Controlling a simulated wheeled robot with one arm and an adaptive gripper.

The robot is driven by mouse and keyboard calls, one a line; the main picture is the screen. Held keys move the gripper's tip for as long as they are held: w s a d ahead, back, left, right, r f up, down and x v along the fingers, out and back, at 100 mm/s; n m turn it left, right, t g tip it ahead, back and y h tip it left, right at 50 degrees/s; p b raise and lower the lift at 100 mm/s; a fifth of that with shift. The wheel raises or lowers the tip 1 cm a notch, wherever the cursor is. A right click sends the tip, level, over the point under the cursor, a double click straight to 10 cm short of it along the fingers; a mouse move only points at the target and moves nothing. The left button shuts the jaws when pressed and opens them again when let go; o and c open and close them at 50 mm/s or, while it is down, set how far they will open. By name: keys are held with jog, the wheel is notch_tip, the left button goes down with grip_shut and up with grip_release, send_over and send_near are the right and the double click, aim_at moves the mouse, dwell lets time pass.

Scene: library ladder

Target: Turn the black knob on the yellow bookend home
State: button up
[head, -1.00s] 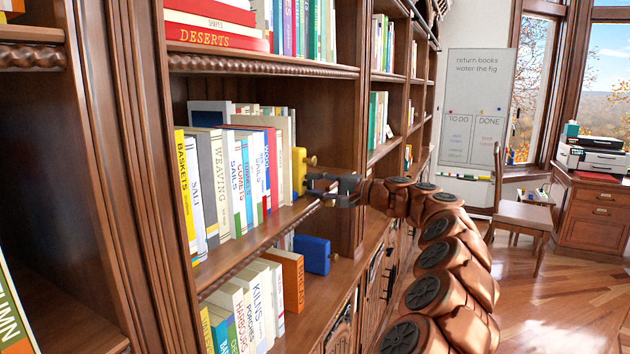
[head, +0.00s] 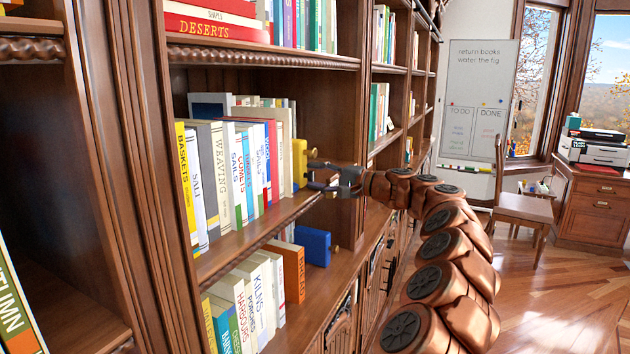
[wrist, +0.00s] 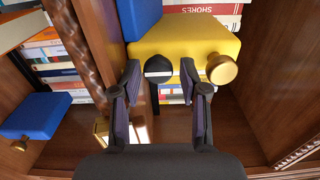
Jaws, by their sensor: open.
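The yellow bookend (head: 299,163) stands at the right end of the middle shelf's row of books. In the wrist view the yellow bookend (wrist: 195,42) shows its black knob (wrist: 157,66) with a pale mark, and a brass knob (wrist: 223,69) to the right. My gripper (wrist: 160,74) is open, one finger on each side of the black knob, the left finger nearer to it. I cannot tell whether either finger touches it. In the head view my gripper (head: 314,177) is at the bookend's right side and the black knob cannot be made out.
A blue bookend (head: 313,245) with a brass knob stands on the shelf below, beside an orange book (head: 291,270). The wooden upright (head: 350,120) is close behind my gripper. The floor (head: 560,300) to the right is clear, with a chair (head: 522,208) farther off.

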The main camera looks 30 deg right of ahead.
jog(key=shift+a+f+n+b, duration=0.1)
jog(key=shift+f+n+b, duration=0.2)
jog(key=shift+f+b, duration=0.05)
